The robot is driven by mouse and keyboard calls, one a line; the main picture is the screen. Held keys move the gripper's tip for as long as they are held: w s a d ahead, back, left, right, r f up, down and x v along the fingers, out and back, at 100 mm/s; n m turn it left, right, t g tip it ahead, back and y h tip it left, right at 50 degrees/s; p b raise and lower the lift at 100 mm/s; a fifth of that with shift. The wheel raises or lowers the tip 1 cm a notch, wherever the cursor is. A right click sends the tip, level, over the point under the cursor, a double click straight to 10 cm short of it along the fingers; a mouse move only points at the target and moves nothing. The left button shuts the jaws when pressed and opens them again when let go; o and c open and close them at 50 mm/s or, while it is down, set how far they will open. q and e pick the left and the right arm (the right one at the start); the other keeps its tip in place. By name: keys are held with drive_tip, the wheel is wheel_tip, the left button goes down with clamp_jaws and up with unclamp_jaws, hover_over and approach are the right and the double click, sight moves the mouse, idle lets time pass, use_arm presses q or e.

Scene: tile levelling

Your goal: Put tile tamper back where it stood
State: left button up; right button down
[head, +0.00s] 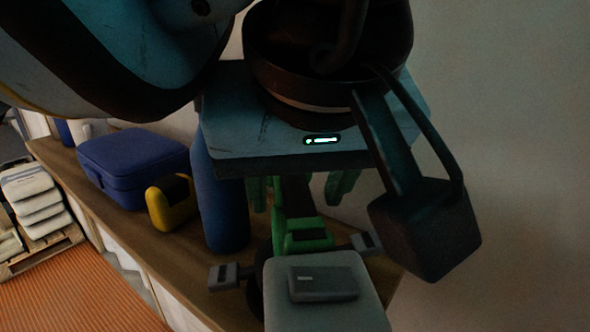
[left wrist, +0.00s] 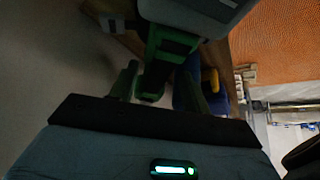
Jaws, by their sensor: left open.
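The tile tamper (head: 305,236) has a green body, a grey pad-like part with a dark block on it, and a grey-ended handle on each side. It appears upright at the shelf's near end; its foot is hidden. My left gripper (head: 301,194) is open, its green fingers spread on either side of the tamper's green upper part. In the left wrist view the tamper (left wrist: 172,45) lies between and beyond the open fingers (left wrist: 160,84). I cannot tell whether a finger touches it. My right gripper is in neither view.
The wooden shelf (head: 95,215) runs along the wall. A blue cylinder (head: 222,205) stands close left of the tamper, with a yellow item (head: 171,203) and a blue case (head: 132,166) further left. Stacked bags (head: 32,195) lie on a pallet beyond the orange floor (head: 80,295).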

use_arm(q)
drive_tip(key=x, duration=0.5)
clamp_jaws()
drive_tip(key=shift+r, duration=0.1)
idle(0.3)
